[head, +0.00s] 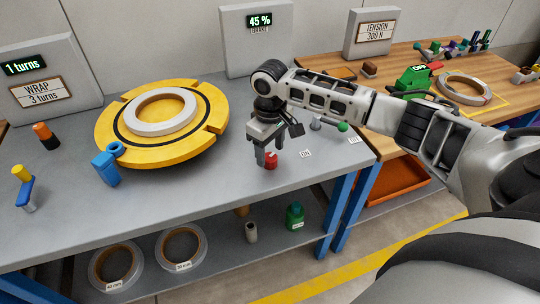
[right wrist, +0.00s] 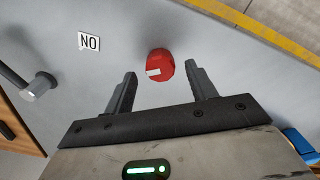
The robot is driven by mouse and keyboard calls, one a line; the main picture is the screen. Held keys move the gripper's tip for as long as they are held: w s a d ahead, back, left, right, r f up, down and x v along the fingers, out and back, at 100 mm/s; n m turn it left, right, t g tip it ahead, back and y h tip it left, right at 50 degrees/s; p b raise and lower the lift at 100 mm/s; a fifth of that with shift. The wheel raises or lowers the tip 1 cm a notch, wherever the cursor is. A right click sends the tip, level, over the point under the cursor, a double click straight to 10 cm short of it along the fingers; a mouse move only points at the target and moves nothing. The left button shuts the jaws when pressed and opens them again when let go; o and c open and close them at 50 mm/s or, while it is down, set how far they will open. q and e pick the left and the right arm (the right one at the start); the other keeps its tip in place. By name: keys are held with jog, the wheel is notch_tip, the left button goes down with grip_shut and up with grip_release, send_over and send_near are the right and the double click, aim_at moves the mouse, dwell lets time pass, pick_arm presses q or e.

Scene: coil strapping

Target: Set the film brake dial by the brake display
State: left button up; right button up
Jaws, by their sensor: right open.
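The brake display (head: 259,20) on a grey panel at the back reads 45 %; the lettering under it is partly hidden. A red dial (head: 271,160) stands on the grey table below my right gripper (head: 266,152). In the right wrist view the red dial (right wrist: 160,64) carries a white mark on its left side. My right gripper (right wrist: 161,78) is open there, with one finger on each side of the dial's line, and the dial appears just beyond the fingertips, untouched. My left gripper is not in view.
A yellow turntable (head: 112,138) with a white coil (head: 160,108) stands left of the gripper. An ON label (head: 305,154) and a green knob (head: 343,127) lie to the right. A wooden bench (head: 440,60) adjoins on the right. The table front near the dial is clear.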

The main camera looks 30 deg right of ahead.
aim_at(271, 158)
jog(key=shift+f, duration=1.25)
jog(key=c, duration=1)
jog(key=shift+r+n+p, duration=0.4)
jog(key=shift+n+p, duration=0.2)
jog(key=shift+p, duration=0.6)
jog(key=shift+f+n+p, duration=0.1)
jog(key=shift+n+p, duration=0.2)
jog(key=shift+p, duration=0.1)
jog(key=shift+f+n, duration=0.25)
jog(key=shift+n, duration=0.25)
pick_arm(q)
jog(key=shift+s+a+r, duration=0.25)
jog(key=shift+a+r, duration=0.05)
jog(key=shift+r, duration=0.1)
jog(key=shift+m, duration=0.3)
pick_arm(e)
jog(key=o, duration=1)
